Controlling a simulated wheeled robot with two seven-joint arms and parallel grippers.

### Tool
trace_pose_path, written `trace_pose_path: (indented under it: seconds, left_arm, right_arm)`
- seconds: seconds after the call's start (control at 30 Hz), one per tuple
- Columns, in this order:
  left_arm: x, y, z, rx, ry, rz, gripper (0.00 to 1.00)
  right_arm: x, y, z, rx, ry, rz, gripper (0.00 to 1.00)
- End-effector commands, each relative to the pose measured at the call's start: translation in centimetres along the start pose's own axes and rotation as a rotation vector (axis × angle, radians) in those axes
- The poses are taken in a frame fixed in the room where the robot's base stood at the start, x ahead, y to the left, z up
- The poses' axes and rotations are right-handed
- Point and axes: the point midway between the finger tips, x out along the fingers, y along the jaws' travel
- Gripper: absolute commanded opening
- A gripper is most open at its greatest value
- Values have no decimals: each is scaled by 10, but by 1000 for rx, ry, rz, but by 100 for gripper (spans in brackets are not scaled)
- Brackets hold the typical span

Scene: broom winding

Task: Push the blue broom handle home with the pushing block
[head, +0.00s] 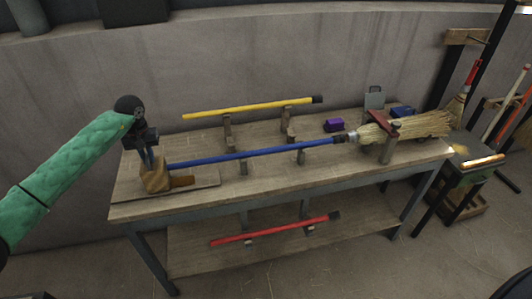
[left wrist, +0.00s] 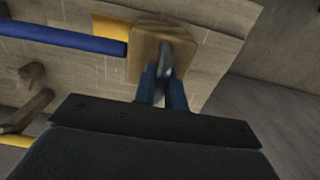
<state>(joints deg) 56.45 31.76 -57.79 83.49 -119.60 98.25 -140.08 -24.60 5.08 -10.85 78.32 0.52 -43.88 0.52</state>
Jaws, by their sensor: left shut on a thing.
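The blue broom handle (head: 250,154) lies across wooden supports on the bench, its right end at the metal collar of the straw broom head (head: 415,124). Whether it is fully seated in the collar is too small to tell. The wooden pushing block (head: 154,181) is at the handle's left end. My left gripper (head: 148,158) is above the block, shut on it. In the left wrist view the fingers (left wrist: 163,88) hold the block (left wrist: 146,56), and the blue handle (left wrist: 65,38) ends right at its side; contact is unclear. My right gripper is not in view.
A yellow handle (head: 250,107) rests on supports behind the blue one. A red handle (head: 275,229) lies on the lower shelf. A purple box (head: 334,125) and a red clamp piece (head: 380,122) are near the broom head. A side stand (head: 470,162) is at right.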

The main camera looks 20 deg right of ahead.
Motion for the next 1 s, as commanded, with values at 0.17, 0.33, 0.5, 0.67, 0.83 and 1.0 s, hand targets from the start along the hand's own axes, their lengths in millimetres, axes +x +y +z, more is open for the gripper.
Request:
trace_pose_path:
  seconds: [0.17, 0.33, 0.5, 0.67, 0.83, 1.0]
  left_arm:
    - [1, 5, 0, 2, 0, 1, 0]
    - [1, 10, 0, 2, 0, 0, 0]
    - [1, 14, 0, 2, 1, 0, 0]
    - [0, 17, 0, 2, 1, 0, 0]
    - [0, 21, 0, 1, 1, 1, 0]
    - [0, 26, 0, 2, 1, 1, 0]
  right_arm:
    - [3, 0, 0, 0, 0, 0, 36]
    - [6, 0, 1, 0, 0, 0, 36]
    - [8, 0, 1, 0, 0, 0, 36]
    - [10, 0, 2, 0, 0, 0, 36]
    - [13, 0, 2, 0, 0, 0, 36]
    - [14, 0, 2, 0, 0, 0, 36]
